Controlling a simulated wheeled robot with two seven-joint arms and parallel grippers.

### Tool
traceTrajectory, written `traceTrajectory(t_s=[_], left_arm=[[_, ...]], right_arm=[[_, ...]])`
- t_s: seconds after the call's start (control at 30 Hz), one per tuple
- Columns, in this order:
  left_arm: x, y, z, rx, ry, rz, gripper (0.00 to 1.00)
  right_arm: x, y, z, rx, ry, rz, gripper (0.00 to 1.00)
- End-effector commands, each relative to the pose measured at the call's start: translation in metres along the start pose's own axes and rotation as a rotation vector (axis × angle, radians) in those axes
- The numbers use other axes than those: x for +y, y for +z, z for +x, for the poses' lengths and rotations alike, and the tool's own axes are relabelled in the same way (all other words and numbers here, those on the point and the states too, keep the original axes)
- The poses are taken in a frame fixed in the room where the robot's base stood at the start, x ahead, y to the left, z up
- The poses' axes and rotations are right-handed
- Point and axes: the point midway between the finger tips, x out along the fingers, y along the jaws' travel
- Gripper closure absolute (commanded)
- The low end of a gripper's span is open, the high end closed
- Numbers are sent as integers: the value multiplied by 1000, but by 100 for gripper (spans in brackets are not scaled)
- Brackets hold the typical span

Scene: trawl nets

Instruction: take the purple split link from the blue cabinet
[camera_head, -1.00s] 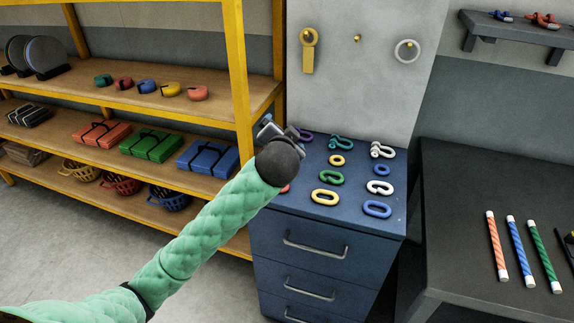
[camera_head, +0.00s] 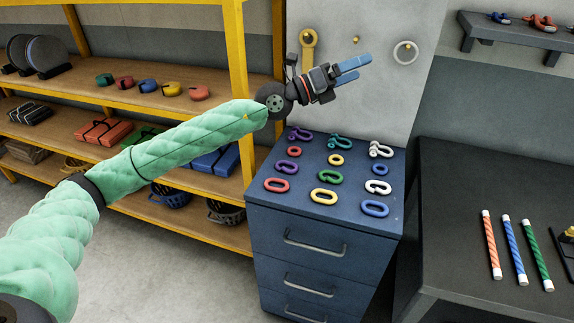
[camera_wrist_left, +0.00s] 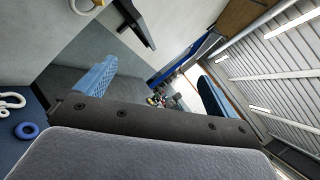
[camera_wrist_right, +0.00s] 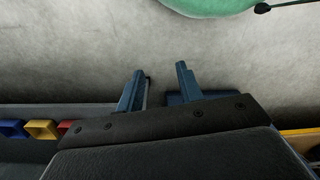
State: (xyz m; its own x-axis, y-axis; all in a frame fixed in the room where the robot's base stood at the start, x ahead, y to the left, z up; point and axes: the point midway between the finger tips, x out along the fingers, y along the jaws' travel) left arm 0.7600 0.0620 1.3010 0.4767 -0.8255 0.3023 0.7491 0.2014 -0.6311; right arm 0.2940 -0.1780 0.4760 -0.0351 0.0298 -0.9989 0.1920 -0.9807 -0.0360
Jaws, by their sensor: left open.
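The purple split link (camera_head: 288,168) lies flat in the left column on top of the blue cabinet (camera_head: 322,229), between a red ring and a red link. My left gripper (camera_head: 364,67) is open and empty, raised above the back of the cabinet in front of the grey panel, with its blue fingers pointing right. It is well above the purple link and apart from it. In the right wrist view my right gripper (camera_wrist_right: 158,76) is open and empty over a grey floor.
A purple shackle (camera_head: 299,135), a red ring (camera_head: 294,151), a red link (camera_head: 276,185), a green link (camera_head: 330,177) and several others share the cabinet top. A yellow shelf frame (camera_head: 240,90) stands left, a dark table (camera_head: 450,210) right. A hook panel (camera_head: 370,90) rises behind.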

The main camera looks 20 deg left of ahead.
Motion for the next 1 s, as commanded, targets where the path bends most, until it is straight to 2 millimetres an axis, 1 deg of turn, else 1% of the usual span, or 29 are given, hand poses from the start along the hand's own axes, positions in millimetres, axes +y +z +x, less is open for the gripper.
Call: traceTrajectory(t_s=[0.03,0.07,0.1,0.17,0.2,0.27,0.3,0.37,0.43,0.5,0.57,0.6,0.7,0.8,0.9,1.0], left_arm=[[15,-14,-3,80,47,34,5],[25,-24,-5,131,78,54,5],[39,-36,-9,198,123,79,5],[61,-53,-18,295,197,111,5],[76,-63,-25,356,249,131,5],[98,-77,-38,444,332,157,5],[112,-85,-48,500,391,172,5],[134,-94,-63,578,484,190,5],[156,-102,-84,661,598,208,5],[176,-106,-105,735,716,220,5],[190,-108,-124,789,820,223,5],[198,-108,-137,820,889,222,5],[212,-106,-167,882,1048,212,5],[218,-103,-190,919,1177,190,5],[220,-101,-206,940,1266,164,5],[221,-101,-215,946,1319,140,5]], right_arm=[[0,3,8,-1,0,0,64],[1,4,12,1,0,1,64],[1,6,18,3,1,1,64],[1,8,26,8,1,2,64],[1,9,31,11,1,3,64],[2,10,38,18,1,3,64],[2,12,42,22,1,4,64],[2,12,48,31,1,5,64],[2,13,54,43,1,6,64],[2,13,59,58,1,6,64],[2,12,62,70,0,7,64],[2,11,64,80,0,8,64],[2,8,67,104,0,9,64],[2,5,68,126,0,10,64],[2,2,68,141,0,11,64],[2,0,68,151,0,11,64]])
